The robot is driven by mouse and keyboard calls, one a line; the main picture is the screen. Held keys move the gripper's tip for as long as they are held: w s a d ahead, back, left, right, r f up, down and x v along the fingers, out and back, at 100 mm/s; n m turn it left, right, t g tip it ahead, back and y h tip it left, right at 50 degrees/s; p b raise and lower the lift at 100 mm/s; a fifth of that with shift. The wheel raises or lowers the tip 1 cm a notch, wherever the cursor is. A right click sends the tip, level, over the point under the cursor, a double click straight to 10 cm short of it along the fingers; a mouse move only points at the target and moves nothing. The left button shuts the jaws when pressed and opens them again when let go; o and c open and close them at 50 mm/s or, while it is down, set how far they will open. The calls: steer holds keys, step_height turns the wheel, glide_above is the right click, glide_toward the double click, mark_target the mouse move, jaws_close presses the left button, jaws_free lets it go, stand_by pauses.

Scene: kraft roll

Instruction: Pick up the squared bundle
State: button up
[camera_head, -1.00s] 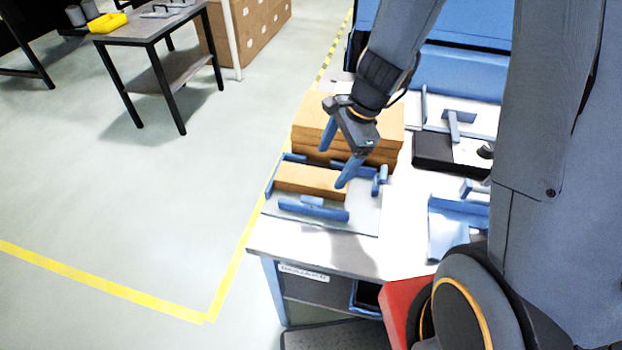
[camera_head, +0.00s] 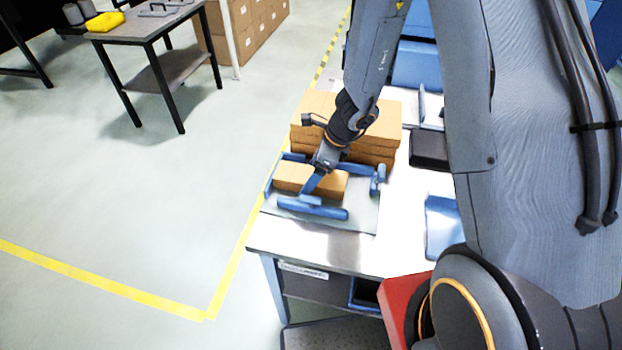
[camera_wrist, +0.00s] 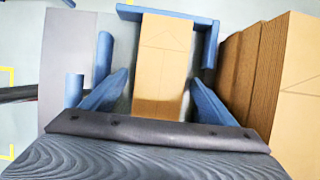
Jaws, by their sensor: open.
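The squared bundle is a tan kraft block (camera_head: 292,177) lying between blue guides on a grey plate at the near left of the bench. In the wrist view the bundle (camera_wrist: 163,62) runs lengthwise away from me, its near end between my fingers. My gripper (camera_head: 314,187) is low over the bundle, pointing down. In the wrist view my gripper (camera_wrist: 160,95) is open, one blue finger on each side of the bundle, with a small gap visible at each side. Whether a finger touches it is unclear. My wrist hides part of the bundle in the head view.
Blue guides (camera_head: 312,208) border the bundle on several sides. A taller stack of kraft sheets (camera_head: 385,127) stands just behind, and shows at the right in the wrist view (camera_wrist: 240,65). The bench's front strip (camera_head: 320,243) is clear. A black box (camera_head: 428,150) sits further right.

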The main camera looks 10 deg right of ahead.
steer(key=shift+a+f, duration=0.15)
steer(key=shift+f, duration=0.2)
steer(key=shift+w, duration=0.1)
steer(key=c, duration=1.3)
steer(key=shift+r, duration=0.1)
